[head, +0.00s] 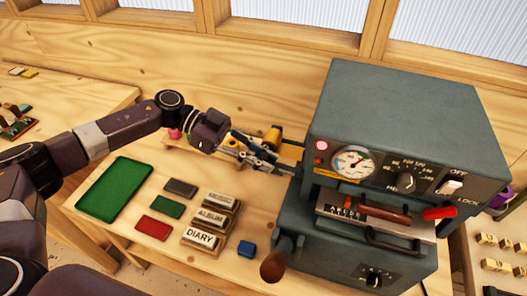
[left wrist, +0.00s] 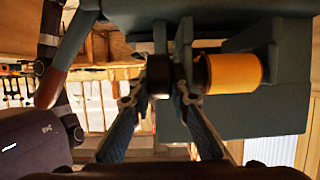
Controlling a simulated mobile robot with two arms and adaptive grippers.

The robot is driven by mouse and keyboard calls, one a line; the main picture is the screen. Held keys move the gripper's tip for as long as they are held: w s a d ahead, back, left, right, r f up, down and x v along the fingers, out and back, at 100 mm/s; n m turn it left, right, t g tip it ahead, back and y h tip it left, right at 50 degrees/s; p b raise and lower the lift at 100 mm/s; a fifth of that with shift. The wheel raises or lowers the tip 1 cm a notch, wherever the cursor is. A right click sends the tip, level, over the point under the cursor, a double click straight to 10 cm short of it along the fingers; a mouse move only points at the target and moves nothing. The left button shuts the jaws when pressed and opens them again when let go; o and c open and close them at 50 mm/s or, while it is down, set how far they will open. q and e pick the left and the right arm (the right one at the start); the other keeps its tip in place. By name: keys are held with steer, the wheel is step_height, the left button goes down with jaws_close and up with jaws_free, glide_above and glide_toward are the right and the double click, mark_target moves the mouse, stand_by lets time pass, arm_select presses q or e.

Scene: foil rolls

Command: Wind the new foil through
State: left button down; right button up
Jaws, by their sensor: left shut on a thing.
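The grey-green foil press (head: 400,110) stands at the right in the head view, with a dial, switches and a red-tipped lever. My left gripper (head: 264,158) is at its left side. In the left wrist view the fingers (left wrist: 160,95) are shut on a dark round knob-like part (left wrist: 160,72). A gold foil roll (left wrist: 233,73) lies just to the right of that part, against the press; whether the two are joined I cannot tell. The gold roll also shows behind the gripper in the head view (head: 273,137). My right gripper is not in view.
A wooden rack (head: 180,147) with a pink roll (head: 174,134) is partly behind my left gripper. A green mat (head: 115,188), coloured blocks and lettered blocks (head: 203,237) lie on the bench. A brown-knobbed crank (head: 273,267) sticks out at the press's lower left.

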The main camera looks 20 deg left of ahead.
arm_select(q)
steer(key=shift+d+r+y+p, duration=0.15)
steer(key=shift+r+y+p, duration=0.1)
steer(key=shift+y+p, duration=1.3)
steer(key=shift+w+p, duration=0.1)
steer(key=shift+p, duration=0.7)
steer(key=shift+d+f+y, duration=0.15)
steer(key=shift+y, duration=0.8)
steer(key=shift+d+f+y, duration=0.1)
steer(key=shift+f+y, duration=0.05)
steer(key=shift+y, duration=0.95)
steer(key=shift+f+y, duration=0.1)
steer(key=shift+y, duration=0.9)
steer(key=shift+f+y, duration=0.1)
steer(key=shift+y, duration=0.2)
steer(key=shift+f+y+b, duration=0.2)
steer(key=shift+y+b, duration=0.6)
steer(key=shift+y, duration=0.7)
steer(key=shift+s+f+y+b, duration=0.2)
steer(key=shift+y+b, duration=0.25)
steer(key=shift+y, duration=0.25)
